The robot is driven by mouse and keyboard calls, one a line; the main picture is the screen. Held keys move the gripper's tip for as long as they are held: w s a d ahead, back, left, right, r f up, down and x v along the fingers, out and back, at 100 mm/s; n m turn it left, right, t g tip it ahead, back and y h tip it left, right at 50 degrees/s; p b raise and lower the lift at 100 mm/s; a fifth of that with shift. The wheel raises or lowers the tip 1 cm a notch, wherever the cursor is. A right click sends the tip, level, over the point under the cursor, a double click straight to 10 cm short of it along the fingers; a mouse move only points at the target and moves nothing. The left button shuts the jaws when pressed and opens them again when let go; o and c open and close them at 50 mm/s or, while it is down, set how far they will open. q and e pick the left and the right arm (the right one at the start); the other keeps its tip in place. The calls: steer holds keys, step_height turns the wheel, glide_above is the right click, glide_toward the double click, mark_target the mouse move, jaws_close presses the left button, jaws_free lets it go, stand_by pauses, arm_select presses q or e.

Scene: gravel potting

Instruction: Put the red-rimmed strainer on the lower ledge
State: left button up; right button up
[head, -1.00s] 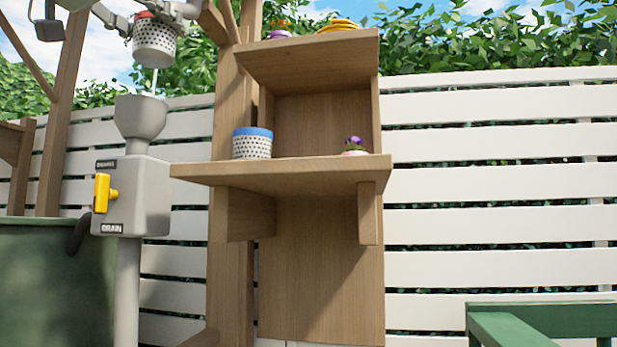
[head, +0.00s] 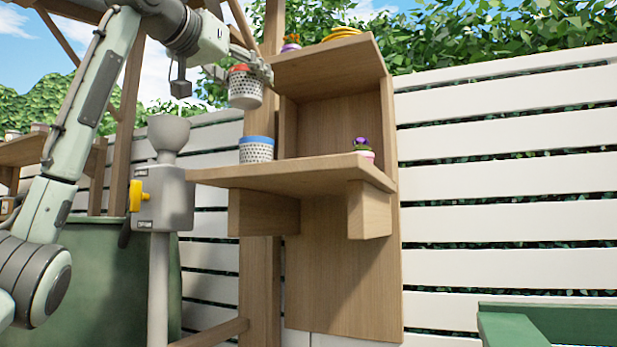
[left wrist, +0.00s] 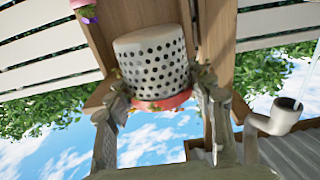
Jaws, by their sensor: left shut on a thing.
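The red-rimmed strainer (head: 246,90), a white perforated cup with a red band at its top, hangs in my left gripper (head: 257,70). The gripper is shut on it near the rim. The strainer is slightly tilted, in the air above the blue-rimmed strainer and close to the post. It also shows in the left wrist view (left wrist: 152,60) between both fingers. The lower ledge (head: 290,177) is below it. The blue-rimmed strainer (head: 256,151) stands on the ledge's left part and a small potted purple flower (head: 362,147) on its right. My right gripper is not in view.
The upper shelf (head: 325,62) overhangs the ledge and holds a yellow coil (head: 342,34) and another small pot (head: 290,42). The ledge's middle is bare. A grey funnel (head: 168,137) on a drain post stands left, before a green tub (head: 100,270).

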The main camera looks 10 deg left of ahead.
arm_select(q)
steer(key=shift+w+d+f, duration=0.2)
steer(key=shift+d, duration=0.2)
steer(key=d+f, duration=0.2)
steer(key=d, duration=0.1)
steer(key=w+d+f, duration=0.1)
steer(key=d+f, duration=0.1)
steer(key=d, duration=0.2)
steer(key=w+d+f, duration=0.1)
steer(key=d+f, duration=0.1)
steer(key=d, duration=0.2)
steer(key=shift+w+f+b, duration=0.25)
steer(key=shift+f+b, duration=0.1)
steer(key=shift+f, duration=0.05)
steer(key=shift+d+f, duration=0.1)
steer(key=shift+f, duration=0.15)
step_height(320, 180, down, 3)
steer(key=shift+f+b, duration=0.2)
steer(key=shift+b, duration=0.1)
steer(key=shift+f, duration=0.1)
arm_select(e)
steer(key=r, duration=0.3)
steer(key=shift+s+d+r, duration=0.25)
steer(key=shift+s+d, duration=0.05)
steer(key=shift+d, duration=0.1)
arm_select(q)
steer(key=shift+f, duration=0.25)
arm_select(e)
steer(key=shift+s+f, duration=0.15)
